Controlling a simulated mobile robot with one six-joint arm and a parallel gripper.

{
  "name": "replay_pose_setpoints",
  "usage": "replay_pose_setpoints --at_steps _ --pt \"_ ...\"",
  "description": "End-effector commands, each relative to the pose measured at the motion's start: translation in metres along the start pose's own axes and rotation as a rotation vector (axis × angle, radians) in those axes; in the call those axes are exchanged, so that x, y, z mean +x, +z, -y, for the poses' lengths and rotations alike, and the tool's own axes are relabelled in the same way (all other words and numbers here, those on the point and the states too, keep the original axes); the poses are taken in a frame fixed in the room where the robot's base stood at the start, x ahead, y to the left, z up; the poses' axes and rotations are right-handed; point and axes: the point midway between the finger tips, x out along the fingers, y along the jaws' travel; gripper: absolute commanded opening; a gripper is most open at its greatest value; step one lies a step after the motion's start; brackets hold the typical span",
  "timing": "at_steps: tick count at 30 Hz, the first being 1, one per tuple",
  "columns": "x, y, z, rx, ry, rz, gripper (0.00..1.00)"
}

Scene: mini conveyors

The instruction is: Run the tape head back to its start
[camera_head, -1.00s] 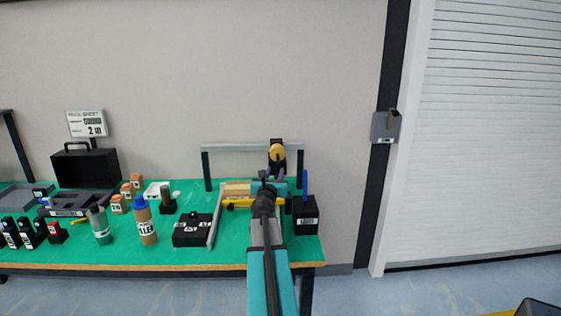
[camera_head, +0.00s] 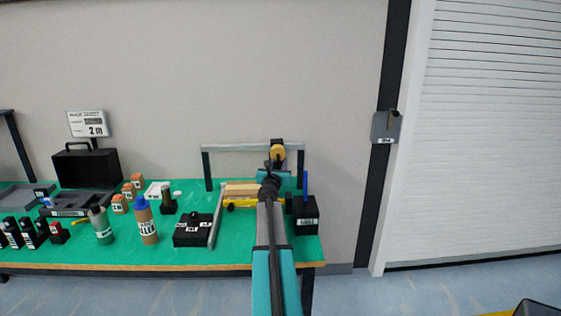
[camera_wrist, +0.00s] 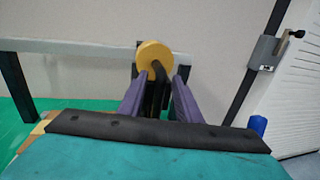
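The tape head, a black carriage with a yellow roll (camera_head: 278,152), sits on the grey rail (camera_head: 230,148) toward its right end. In the wrist view the yellow roll (camera_wrist: 155,57) is straight ahead, with the black part of the head below it. My gripper (camera_wrist: 160,82) has its two purple fingers spread on either side of that black part. Whether the fingers touch it is unclear. In the head view my gripper (camera_head: 277,166) is just below the roll, partly hidden by my arm.
A black box with a blue pen (camera_head: 306,222) stands right of my arm. A wooden block (camera_head: 240,189) and a yellow item (camera_head: 240,203) lie under the rail. Bottles (camera_head: 145,222) and a black case (camera_head: 88,168) stand left on the green bench (camera_head: 120,256).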

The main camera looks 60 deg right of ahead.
Motion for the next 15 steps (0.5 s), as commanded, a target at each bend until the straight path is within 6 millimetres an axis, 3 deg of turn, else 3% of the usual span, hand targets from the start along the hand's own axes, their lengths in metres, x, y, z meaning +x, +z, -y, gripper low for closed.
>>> replay_pose_setpoints --at_steps 6,15 --pt "0.021 0.000 0.000 -0.001 0.000 0.000 0.31" --pt "0.038 0.000 0.001 0.000 -0.001 0.000 0.31"
